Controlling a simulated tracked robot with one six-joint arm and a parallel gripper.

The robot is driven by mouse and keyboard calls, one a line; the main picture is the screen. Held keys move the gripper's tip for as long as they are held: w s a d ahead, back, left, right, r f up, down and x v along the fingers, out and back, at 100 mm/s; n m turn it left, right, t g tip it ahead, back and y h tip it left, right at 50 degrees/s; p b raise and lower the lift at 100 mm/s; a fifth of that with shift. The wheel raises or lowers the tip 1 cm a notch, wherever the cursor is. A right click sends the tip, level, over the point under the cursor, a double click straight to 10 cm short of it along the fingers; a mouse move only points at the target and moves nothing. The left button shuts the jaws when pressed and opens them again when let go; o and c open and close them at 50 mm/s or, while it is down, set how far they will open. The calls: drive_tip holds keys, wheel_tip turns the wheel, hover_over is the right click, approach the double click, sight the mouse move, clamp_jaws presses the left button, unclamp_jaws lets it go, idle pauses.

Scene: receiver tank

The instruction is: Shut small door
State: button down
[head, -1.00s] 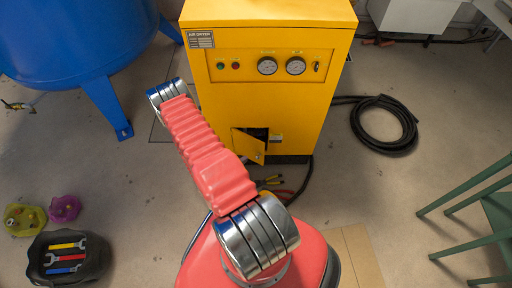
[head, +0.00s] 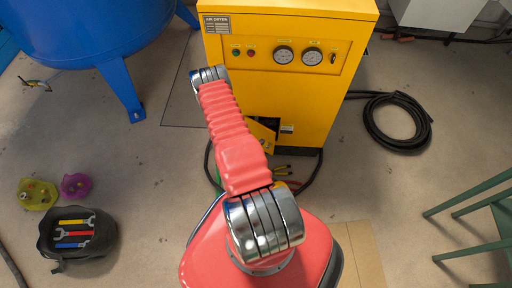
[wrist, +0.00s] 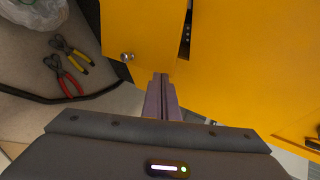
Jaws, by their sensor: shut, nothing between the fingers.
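The small door (head: 262,133) is a yellow flap low on the front of the yellow air dryer (head: 318,90). It stands ajar, with a dark opening beside it, and my arm covers part of it in the head view. In the wrist view the door (wrist: 150,35) shows a round metal knob (wrist: 127,57) near its lower left corner, and a dark gap runs along its right side. My gripper (wrist: 161,78) is shut and empty, its fingertips at the door's lower edge; I cannot tell whether they touch it. The head view does not show the gripper.
Red- and yellow-handled pliers (wrist: 68,78) and a dark hose lie on the floor by the dryer. A coiled black hose (head: 397,120) lies to the right, with a green chair (head: 480,215) nearer. A blue tank (head: 95,40) and a black tool bag (head: 76,240) are left.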

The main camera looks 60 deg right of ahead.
sight(270, 132)
drive_tip(key=shift+s+d+f, duration=0.1)
drive_tip(key=shift+d+f, duration=0.15)
drive_tip(key=shift+d, duration=0.85)
drive_tip(key=shift+d+f, duration=0.2)
drive_tip(key=shift+d, duration=0.85)
drive_tip(key=shift+s+d+f, duration=0.1)
drive_tip(key=shift+d+f, duration=0.15)
drive_tip(key=shift+d, duration=0.85)
drive_tip(key=shift+w, duration=0.15)
